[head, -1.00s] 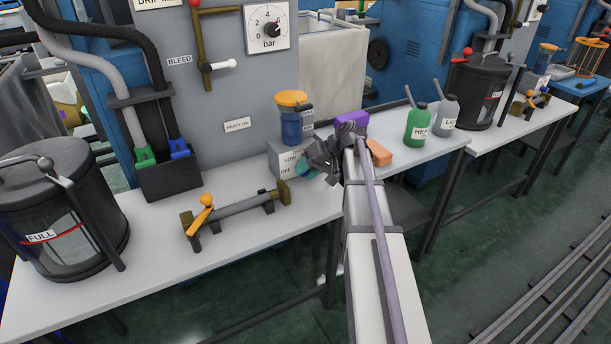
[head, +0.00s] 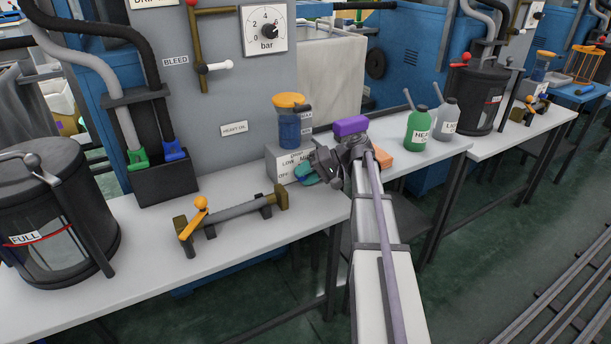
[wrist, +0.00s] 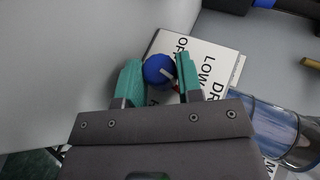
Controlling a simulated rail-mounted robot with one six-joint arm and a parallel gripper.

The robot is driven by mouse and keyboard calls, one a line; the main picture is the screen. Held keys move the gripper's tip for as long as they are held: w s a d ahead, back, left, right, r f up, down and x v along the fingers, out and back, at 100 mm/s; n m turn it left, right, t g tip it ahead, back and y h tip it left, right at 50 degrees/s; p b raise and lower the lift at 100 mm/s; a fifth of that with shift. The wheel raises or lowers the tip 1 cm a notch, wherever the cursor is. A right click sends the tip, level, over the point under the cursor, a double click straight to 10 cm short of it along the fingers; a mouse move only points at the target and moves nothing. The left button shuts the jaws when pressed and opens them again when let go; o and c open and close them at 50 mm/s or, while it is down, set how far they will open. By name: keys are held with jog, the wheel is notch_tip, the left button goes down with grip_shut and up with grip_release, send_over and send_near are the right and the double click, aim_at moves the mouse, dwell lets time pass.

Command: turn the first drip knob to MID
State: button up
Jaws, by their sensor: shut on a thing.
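The drip unit is a light grey box (head: 281,165) with OFF, LOW and MID lettering on its front and a blue jar with an orange lid (head: 290,122) above it. My gripper (head: 307,175) is at the front of this box, its teal fingers hiding the knob in the head view. In the wrist view, my gripper (wrist: 160,76) is shut on the round blue knob (wrist: 156,68), one finger on each side. A white mark shows on the knob's right part. The white label plate (wrist: 205,62) shows OFF and LOW; MID is hidden there, and the mark's exact setting cannot be told.
A purple block (head: 350,126) and an orange block (head: 383,158) lie by my wrist. A green bottle (head: 418,130) stands to the right. A brass-ended rod fixture (head: 235,211) and a dark tank (head: 55,215) are left on the white bench (head: 130,268).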

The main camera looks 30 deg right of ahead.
jog(key=o, duration=0.9)
notch_tip(320, 180, up, 10)
jog(key=p, duration=1)
jog(key=shift+r, duration=0.15)
